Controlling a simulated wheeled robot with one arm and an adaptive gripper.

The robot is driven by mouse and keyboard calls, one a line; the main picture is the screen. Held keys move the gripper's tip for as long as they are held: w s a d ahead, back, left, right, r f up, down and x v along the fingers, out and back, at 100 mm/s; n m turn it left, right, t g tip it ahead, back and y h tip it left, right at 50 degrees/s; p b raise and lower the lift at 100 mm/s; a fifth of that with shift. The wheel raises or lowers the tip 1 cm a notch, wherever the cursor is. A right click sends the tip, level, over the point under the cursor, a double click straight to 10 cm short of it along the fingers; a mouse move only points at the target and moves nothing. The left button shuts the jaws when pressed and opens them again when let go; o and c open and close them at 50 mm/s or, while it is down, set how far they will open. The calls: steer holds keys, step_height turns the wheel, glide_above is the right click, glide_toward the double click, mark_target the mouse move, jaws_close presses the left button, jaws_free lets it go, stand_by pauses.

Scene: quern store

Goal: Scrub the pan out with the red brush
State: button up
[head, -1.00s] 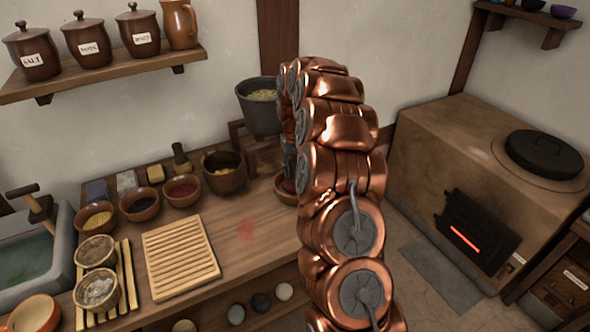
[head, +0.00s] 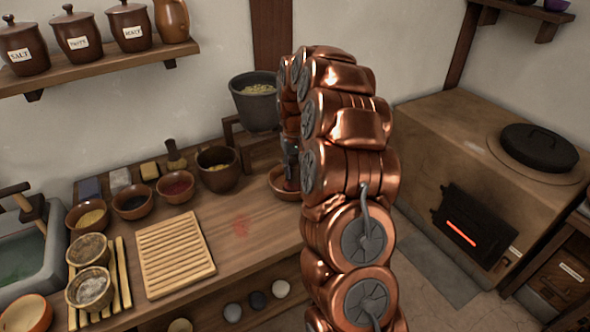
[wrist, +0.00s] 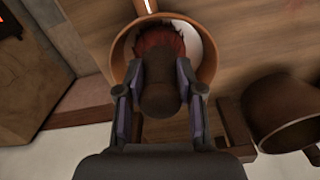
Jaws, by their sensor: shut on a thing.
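My gripper (wrist: 160,78) is shut on the dark brown handle of the red brush (wrist: 160,43) in the wrist view. The brush's dark red bristles point down inside a round terracotta-coloured pan (wrist: 212,48). A pale patch of the pan's inside shows to the right of the bristles. Whether the bristles touch the bottom is hidden. In the head view the pan (head: 280,183) stands near the right end of the counter, with my gripper (head: 290,172) above it, mostly hidden by my copper arm.
A brown pot (head: 218,168), small bowls (head: 175,187) and another brush (head: 175,154) stand left of the pan. A dark hopper (head: 256,103) is behind it. A slatted board (head: 175,255) lies on the counter (head: 255,255). The stove (head: 440,150) glows at right.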

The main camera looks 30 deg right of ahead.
steer(key=shift+r+p, duration=0.45)
steer(key=shift+r, duration=2.3)
steer(key=shift+r+p, duration=0.35)
steer(key=shift+r, duration=1.15)
